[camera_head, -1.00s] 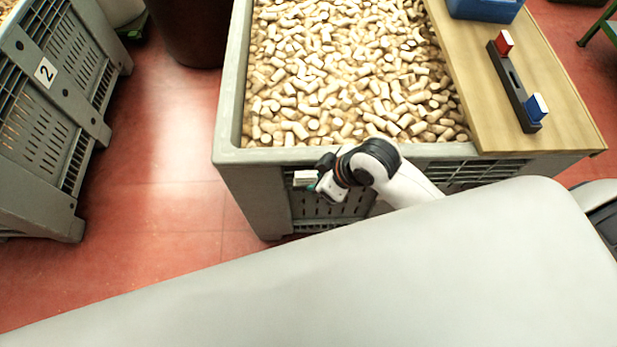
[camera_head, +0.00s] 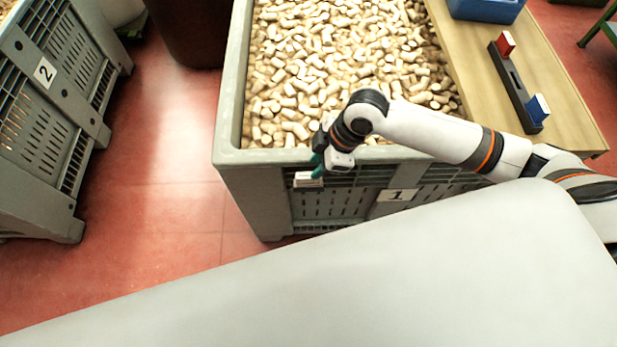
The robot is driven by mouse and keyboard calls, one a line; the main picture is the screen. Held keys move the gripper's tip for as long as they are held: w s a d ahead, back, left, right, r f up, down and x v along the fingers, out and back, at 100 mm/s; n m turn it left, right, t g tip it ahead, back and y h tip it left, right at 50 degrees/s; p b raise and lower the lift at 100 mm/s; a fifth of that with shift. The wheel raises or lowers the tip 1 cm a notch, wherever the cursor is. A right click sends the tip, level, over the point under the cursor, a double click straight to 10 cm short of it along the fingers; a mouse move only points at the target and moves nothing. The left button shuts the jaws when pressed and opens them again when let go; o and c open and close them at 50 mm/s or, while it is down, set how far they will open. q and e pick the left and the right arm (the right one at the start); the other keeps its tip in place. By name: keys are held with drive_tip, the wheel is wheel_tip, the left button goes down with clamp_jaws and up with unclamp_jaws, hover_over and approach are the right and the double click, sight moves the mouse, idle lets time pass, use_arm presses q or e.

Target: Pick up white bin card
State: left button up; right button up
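The white bin card (camera_head: 303,179) is small and sits at the upper left of the front wall of the cork-filled bin (camera_head: 232,158). My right gripper (camera_head: 318,167), with teal fingertips, is just above and right of the card and points down beside it. In this view its fingers overlap or nearly touch the card's right end. I cannot tell whether they touch it, nor how far apart they are. My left gripper is not in view.
A white plate marked 1 (camera_head: 397,195) is on the same wall. A wooden board (camera_head: 555,90) on the right bears a blue box (camera_head: 485,8) and a dark holder (camera_head: 512,85) with red and blue blocks. A second bin (camera_head: 25,165) stands left. Red floor between the bins is clear.

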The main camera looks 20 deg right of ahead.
sight(308, 175)
drive_tip(key=shift+a+x, duration=0.15)
drive_tip(key=shift+x, duration=1.45)
drive_tip(key=shift+a+x, duration=0.1)
drive_tip(key=shift+x, duration=1.5)
drive_tip(key=shift+s+r, duration=0.15)
drive_tip(key=shift+c, duration=0.3)
clamp_jaws()
